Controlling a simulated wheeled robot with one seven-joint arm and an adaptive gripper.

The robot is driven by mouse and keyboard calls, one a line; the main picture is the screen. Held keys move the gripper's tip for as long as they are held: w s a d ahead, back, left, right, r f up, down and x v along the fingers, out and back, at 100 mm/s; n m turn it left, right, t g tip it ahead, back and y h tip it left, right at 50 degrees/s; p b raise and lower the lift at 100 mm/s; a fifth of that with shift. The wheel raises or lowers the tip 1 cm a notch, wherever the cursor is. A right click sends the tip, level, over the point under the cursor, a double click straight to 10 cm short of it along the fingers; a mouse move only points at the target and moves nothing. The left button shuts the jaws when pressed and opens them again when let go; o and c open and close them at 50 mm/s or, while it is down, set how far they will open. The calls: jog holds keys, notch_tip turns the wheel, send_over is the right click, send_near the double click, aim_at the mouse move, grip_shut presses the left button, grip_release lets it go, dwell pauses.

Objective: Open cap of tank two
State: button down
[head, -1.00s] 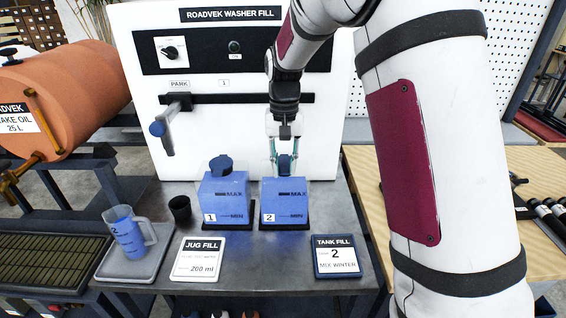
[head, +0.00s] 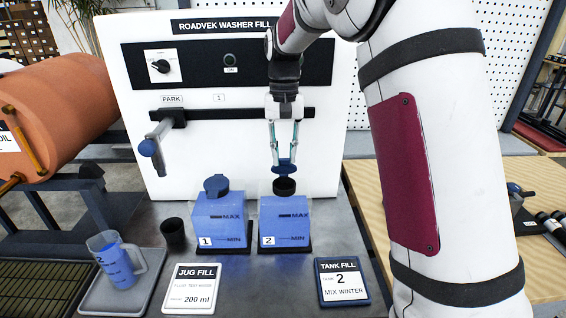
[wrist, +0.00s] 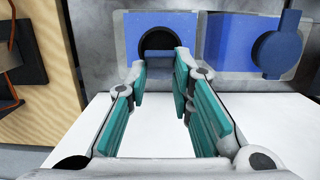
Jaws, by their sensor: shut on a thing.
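Tank two (head: 284,222), a blue box marked 2, stands on the bench with its round black neck (head: 285,187) uncovered. My gripper (head: 286,163) is above it, shut on the blue cap (head: 287,167), which sits over the back of the neck. The head view does not show clearly whether the cap still joins the tank. In the wrist view, the dark opening (wrist: 158,42) of tank two lies just beyond my fingertips (wrist: 164,80), and a blue strip of the cap (wrist: 187,58) shows between them.
Tank one (head: 221,220) stands left of tank two with its blue cap (head: 216,184) on. A jug (head: 118,259) with blue liquid is on a tray (head: 135,292). A spout arm (head: 155,139) hangs at PARK.

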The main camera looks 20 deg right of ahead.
jog(key=w, duration=0.1)
jog(key=w+d+b, duration=0.1)
jog(key=shift+w, duration=0.3)
jog(key=shift+w+d+f+b, duration=0.1)
jog(key=shift+w+d+b, duration=0.1)
jog(key=shift+w+b, duration=0.2)
jog(key=shift+w+d+f+b, duration=0.15)
jog(key=shift+w+b, duration=0.15)
jog(key=shift+w, duration=0.2)
jog(key=c, duration=2.2)
grip_release()
jog(key=shift+w, duration=0.1)
jog(key=o, duration=0.5)
jog(key=shift+d, duration=0.1)
jog(key=o, duration=0.3)
jog(key=shift+a+r, duration=0.15)
jog(key=shift+a, duration=0.05)
notch_tip(320, 180, up, 12)
jog(key=w, duration=0.1)
jog(key=shift+w+d, duration=0.15)
jog(key=shift+d, duration=0.1)
